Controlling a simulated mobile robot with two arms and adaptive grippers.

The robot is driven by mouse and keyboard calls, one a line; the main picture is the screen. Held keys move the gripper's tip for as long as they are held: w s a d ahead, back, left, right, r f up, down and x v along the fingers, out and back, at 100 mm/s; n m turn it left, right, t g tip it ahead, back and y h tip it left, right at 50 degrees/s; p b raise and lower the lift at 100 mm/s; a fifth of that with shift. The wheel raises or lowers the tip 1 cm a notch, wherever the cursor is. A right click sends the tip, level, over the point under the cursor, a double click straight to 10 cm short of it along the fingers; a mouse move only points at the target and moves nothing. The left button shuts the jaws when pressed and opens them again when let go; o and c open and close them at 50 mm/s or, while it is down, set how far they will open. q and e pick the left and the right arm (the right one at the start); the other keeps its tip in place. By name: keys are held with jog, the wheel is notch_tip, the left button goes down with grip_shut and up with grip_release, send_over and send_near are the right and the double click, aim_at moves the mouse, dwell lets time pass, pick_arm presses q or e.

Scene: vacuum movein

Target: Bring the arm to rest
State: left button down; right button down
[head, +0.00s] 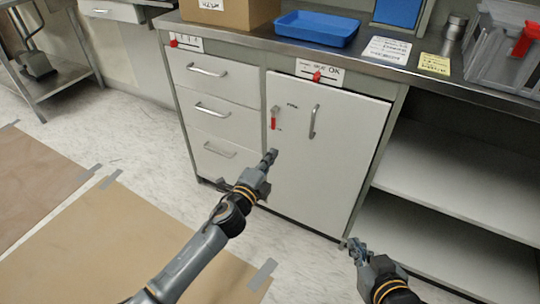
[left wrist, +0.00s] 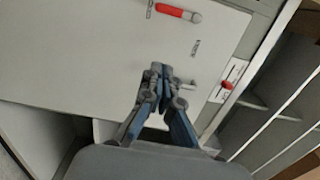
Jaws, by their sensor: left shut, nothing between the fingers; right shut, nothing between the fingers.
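My left gripper (head: 269,158) reaches from the lower left toward the front of the white cabinet door (head: 338,150) in the head view. It is shut and empty; its closed fingertips also show in the left wrist view (left wrist: 160,72) in front of the pale door panel. A red-handled latch (head: 273,118) is on the door above the gripper, and it shows at the top of the left wrist view (left wrist: 178,12). My right gripper (head: 356,247) is low at the right, shut and empty, near the open shelves.
Three drawers (head: 212,108) stand left of the door. Open shelves (head: 460,180) are at the right. The counter above holds a cardboard box (head: 230,12), a blue tray (head: 316,28) and a clear bin (head: 500,50). Brown sheets (head: 110,245) lie taped to the floor.

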pick_arm(q)
jog(key=shift+s+a, duration=0.1)
jog(key=shift+s, duration=0.05)
pick_arm(e)
jog(key=shift+s+f, duration=0.15)
